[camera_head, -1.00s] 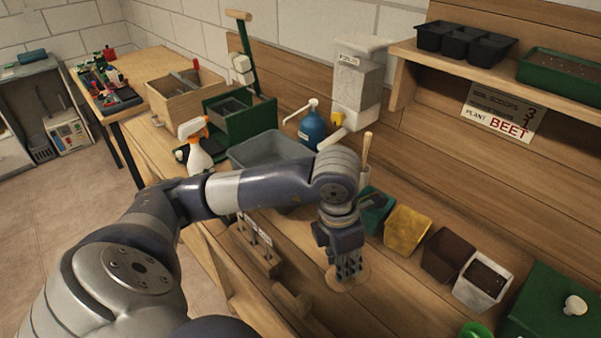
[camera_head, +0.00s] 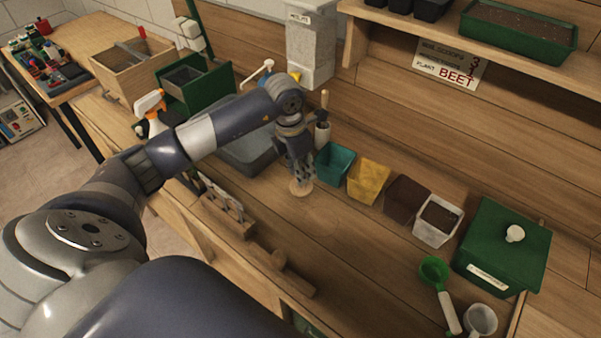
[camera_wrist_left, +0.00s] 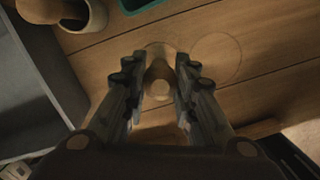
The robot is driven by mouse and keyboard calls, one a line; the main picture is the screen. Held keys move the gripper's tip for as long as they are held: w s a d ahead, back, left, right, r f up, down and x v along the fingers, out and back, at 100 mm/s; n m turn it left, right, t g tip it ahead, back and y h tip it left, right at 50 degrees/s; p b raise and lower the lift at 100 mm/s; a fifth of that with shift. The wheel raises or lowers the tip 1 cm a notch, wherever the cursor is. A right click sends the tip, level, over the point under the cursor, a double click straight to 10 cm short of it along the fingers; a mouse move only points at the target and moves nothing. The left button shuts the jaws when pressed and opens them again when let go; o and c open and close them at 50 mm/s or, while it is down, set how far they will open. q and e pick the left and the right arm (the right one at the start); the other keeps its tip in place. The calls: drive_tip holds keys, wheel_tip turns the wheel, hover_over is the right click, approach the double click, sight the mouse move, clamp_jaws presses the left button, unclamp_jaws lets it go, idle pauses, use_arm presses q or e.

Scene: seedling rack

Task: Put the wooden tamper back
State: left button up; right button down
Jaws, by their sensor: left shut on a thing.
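The wooden tamper (camera_head: 301,188) has a round, light wood disc base and hangs below my left gripper (camera_head: 300,174). In the left wrist view, the tamper's knob (camera_wrist_left: 159,88) sits between the two fingers of my left gripper (camera_wrist_left: 157,82), which is shut on it. The fingers partly hide the tamper. A thin circle outline (camera_wrist_left: 217,59) is marked on the bench just right of the tamper in the wrist view; the tamper is beside it. I cannot tell whether the disc touches the bench. My right gripper is not in view.
Teal (camera_head: 335,163), yellow (camera_head: 368,181), brown (camera_head: 406,199) and white (camera_head: 437,220) pots stand behind and right. A cup with a wooden-handled tool (camera_head: 322,131) is behind the gripper. A grey tub (camera_head: 245,150) is left. A wooden piece (camera_head: 283,264) lies near the front edge.

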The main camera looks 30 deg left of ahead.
use_arm(q)
drive_tip(key=f+p, duration=0.1)
drive_tip(key=f, duration=0.2)
drive_tip(key=shift+w+a+p, duration=0.2)
drive_tip(key=shift+p, duration=0.2)
drive_tip(key=shift+f, duration=0.2)
drive_tip(key=shift+f, duration=0.1)
drive_tip(key=shift+f, duration=0.15)
drive_tip(key=o, duration=1)
drive_tip(key=shift+c, duration=0.2)
